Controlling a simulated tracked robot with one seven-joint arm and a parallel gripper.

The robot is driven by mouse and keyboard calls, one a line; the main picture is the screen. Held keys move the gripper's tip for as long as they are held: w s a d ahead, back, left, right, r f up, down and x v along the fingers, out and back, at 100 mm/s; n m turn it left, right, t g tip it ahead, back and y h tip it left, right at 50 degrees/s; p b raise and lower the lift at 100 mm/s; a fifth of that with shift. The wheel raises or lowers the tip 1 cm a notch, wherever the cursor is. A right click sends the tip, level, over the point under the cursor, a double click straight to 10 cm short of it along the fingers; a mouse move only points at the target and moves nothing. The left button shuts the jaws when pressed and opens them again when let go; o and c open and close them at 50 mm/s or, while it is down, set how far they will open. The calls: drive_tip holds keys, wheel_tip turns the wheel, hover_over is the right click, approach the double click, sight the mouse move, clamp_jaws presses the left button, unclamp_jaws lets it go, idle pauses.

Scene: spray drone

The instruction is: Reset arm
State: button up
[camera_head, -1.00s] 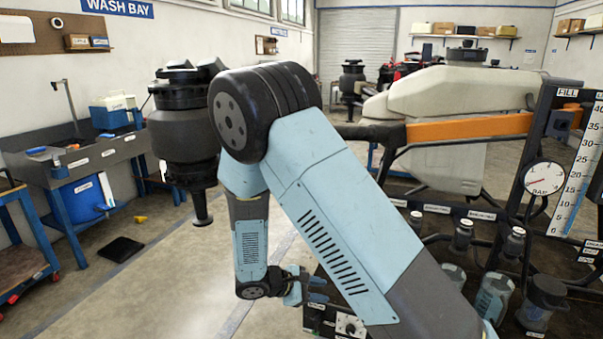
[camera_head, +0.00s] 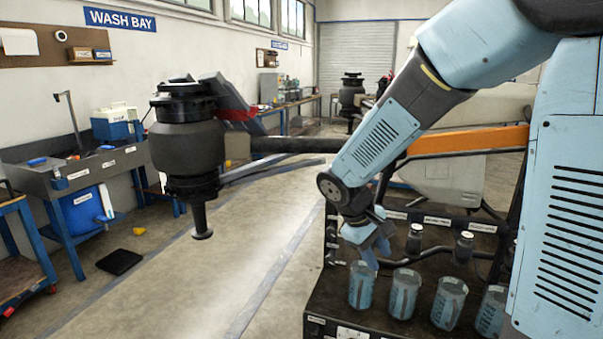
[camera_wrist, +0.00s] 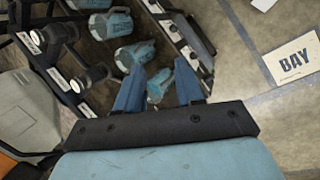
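My arm, light blue and dark grey, reaches in from the right of the head view and bends down at a dark joint. My gripper (camera_head: 372,250) points down near the left end of the black rack (camera_head: 330,300), close above the leftmost blue cup (camera_head: 362,288). In the wrist view my gripper (camera_wrist: 160,88) shows two blue fingers spread apart with nothing held between them. A blue cup (camera_wrist: 158,86) lies beyond the fingers in that view.
Several blue cups stand along the rack, with capped nozzles (camera_head: 414,240) behind them. An orange drone arm (camera_head: 465,140) crosses behind my arm. A dark rotor unit (camera_head: 187,140) hangs at left. The floor (camera_head: 215,280) between rack and wash bench (camera_head: 70,178) is mostly clear.

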drive_tip(key=s+d+r+m+t+y, duration=0.2)
drive_tip(key=s+d+r+m, duration=0.1)
drive_tip(key=s+r, duration=0.4)
drive_tip(key=s+d+r+m+t+y, duration=0.3)
drive_tip(key=s+r+m, duration=0.1)
drive_tip(key=s+r, duration=0.4)
drive_tip(key=shift+d, duration=0.3)
